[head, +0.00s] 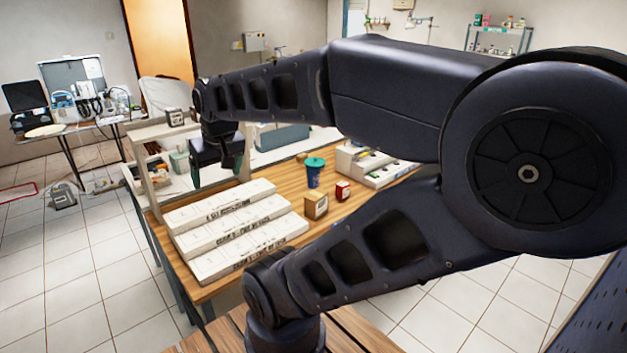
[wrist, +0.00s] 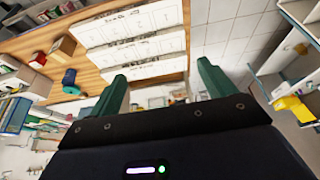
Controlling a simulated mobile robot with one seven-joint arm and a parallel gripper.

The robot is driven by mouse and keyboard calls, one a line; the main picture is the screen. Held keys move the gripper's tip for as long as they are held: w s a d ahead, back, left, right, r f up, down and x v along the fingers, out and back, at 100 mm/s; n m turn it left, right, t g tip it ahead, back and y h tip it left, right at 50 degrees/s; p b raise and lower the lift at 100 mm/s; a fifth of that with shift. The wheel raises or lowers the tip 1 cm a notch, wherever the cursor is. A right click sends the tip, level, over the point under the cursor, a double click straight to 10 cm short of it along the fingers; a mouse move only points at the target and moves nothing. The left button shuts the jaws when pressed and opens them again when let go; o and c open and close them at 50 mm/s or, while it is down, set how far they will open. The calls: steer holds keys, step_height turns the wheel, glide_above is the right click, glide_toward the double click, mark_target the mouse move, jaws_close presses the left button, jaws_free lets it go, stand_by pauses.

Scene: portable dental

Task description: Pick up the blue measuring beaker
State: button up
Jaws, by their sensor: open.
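The blue measuring beaker (head: 314,178) stands upright on the wooden table with a teal-green top, right of the white boxes in the head view. In the wrist view it shows as a small blue shape (wrist: 69,78) at the left, outside the span of my fingers. My gripper (head: 217,172) is above the left back part of the table, well left of the beaker and apart from it. Its two green fingers are spread and empty in the wrist view (wrist: 162,78).
A brown box (head: 316,206) and a small red box (head: 343,191) stand close to the beaker. Long white boxes (head: 240,238) lie at the table's front left. A white stepped organizer (head: 372,166) stands behind at the right. A shelf frame (head: 148,172) is near my gripper.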

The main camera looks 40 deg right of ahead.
steer(key=w+d+r+m, duration=0.1)
steer(key=w+d+m, duration=0.1)
steer(key=w+d, duration=0.45)
steer(key=w+d+m, duration=0.1)
steer(key=w+d, duration=0.2)
steer(key=w, duration=0.6)
steer(key=w+d+f+m+h, duration=0.2)
steer(key=w+d+f+m, duration=0.15)
steer(key=w+d, duration=0.85)
steer(key=m+g+h, duration=0.2)
steer(key=m, duration=0.3)
glide_above(314, 174)
steer(key=shift+n, duration=0.25)
steer(key=f, duration=1.5)
steer(key=w+f, duration=0.1)
steer(key=f, duration=0.7)
steer(key=shift+a, duration=0.4)
steer(key=shift+a+x, duration=0.1)
steer(key=shift+x, duration=2.7)
steer(key=shift+a+x, duration=0.15)
steer(key=shift+x, duration=2.65)
steer(key=shift+s+f, duration=0.15)
steer(key=shift+s, duration=0.05)
steer(key=c, duration=1.1)
